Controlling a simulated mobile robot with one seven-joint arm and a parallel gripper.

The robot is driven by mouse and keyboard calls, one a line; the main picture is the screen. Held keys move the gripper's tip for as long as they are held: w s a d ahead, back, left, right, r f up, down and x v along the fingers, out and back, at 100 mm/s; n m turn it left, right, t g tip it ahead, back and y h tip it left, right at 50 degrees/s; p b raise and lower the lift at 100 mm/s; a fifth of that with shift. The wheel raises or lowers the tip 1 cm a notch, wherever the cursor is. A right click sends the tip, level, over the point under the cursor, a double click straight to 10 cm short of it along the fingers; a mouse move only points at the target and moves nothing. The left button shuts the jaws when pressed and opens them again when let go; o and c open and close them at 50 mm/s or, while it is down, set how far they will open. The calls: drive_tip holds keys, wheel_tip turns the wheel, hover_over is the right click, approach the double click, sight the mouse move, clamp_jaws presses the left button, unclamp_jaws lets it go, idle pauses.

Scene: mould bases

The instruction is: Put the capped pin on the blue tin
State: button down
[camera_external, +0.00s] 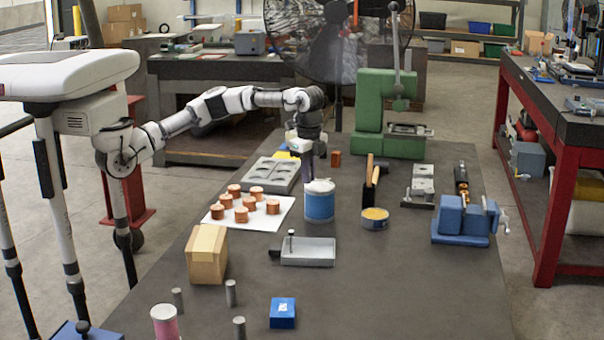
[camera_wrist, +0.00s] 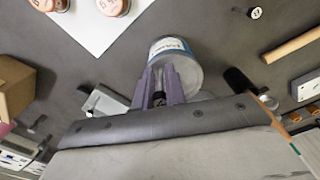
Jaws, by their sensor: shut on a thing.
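The blue tin (camera_external: 319,208) stands upright mid-table with a pale top; it also shows in the wrist view (camera_wrist: 188,70) just beyond my fingertips. My gripper (camera_external: 309,183) points down at the tin's top, at its left side. Its purple fingers (camera_wrist: 160,75) are shut on a small dark piece with a pale mark, seemingly the capped pin (camera_wrist: 158,98). Most of the pin is hidden between the fingers, and the external view does not show it clearly. I cannot tell whether the pin touches the tin.
Copper-coloured cylinders (camera_external: 241,215) stand on a white sheet left of the tin. A shallow grey tray (camera_external: 308,252) lies in front, and an open round tin (camera_external: 375,220) with a hammer (camera_external: 370,180) behind it stands right. The front right table is clear.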

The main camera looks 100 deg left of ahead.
drive_tip(key=shift+f, duration=0.1)
drive_tip(key=c, duration=1.5)
unclamp_jaws()
drive_tip(key=shift+o, duration=0.2)
wheel_tip(320, 180, up, 12)
drive_tip(key=shift+r+b, duration=0.15)
drive_tip(key=shift+b, duration=0.25)
